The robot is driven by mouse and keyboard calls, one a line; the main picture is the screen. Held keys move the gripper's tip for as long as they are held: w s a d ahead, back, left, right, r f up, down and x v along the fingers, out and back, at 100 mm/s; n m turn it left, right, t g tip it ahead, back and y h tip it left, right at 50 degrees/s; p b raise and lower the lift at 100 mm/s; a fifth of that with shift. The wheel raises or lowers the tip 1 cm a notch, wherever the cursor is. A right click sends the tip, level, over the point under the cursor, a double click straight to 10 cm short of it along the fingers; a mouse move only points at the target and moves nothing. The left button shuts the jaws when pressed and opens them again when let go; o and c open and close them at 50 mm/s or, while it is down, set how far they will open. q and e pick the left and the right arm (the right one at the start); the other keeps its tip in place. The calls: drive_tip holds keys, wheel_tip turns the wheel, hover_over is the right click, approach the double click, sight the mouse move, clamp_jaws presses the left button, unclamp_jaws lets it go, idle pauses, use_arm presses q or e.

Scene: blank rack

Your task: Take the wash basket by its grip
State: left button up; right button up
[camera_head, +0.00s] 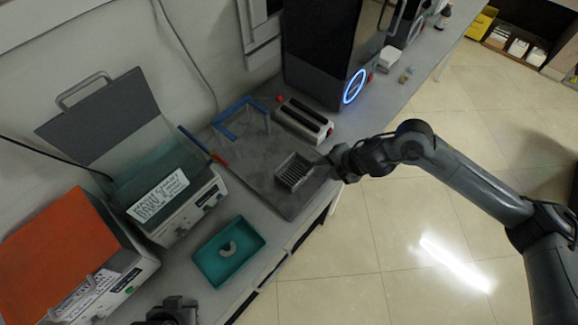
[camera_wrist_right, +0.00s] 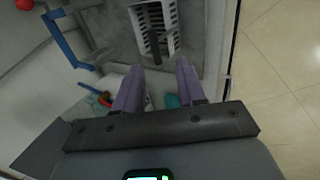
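The wash basket (camera_head: 293,171) is a small pale slotted rack standing on the grey tray surface of the bench. In the right wrist view the basket (camera_wrist_right: 143,18) is at the top, and its dark grip (camera_wrist_right: 156,46) points down toward the fingers. My right gripper (camera_head: 332,163) is at the basket's right side. In the right wrist view its two purple fingers (camera_wrist_right: 159,66) are apart, with the grip's end in line with the gap and nothing clamped. My left gripper (camera_head: 172,312) shows only partly at the bottom edge; its fingers cannot be made out.
A blue frame (camera_head: 240,112) and a grey block with dark slots (camera_head: 303,121) stand behind the basket. A teal tray (camera_head: 228,252) holding a grey curved piece is at the front left. A black machine (camera_head: 322,50) with a blue ring stands behind. The bench edge is close to the basket's right.

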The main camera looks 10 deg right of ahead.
sight(310, 169)
drive_tip(key=shift+a+b+x, duration=0.15)
drive_tip(key=shift+b+x, duration=0.2)
drive_tip(key=shift+x, duration=2)
drive_tip(key=shift+a+b+x, duration=0.15)
drive_tip(key=shift+b+x, duration=0.2)
drive_tip(key=shift+x, duration=2)
use_arm(q)
drive_tip(key=shift+s+f, duration=0.3)
drive_tip(key=shift+f, duration=0.6)
use_arm(e)
drive_tip(key=shift+w+r, duration=0.15)
drive_tip(key=shift+r, duration=0.05)
use_arm(q)
drive_tip(key=shift+d, duration=0.2)
use_arm(e)
clamp_jaws()
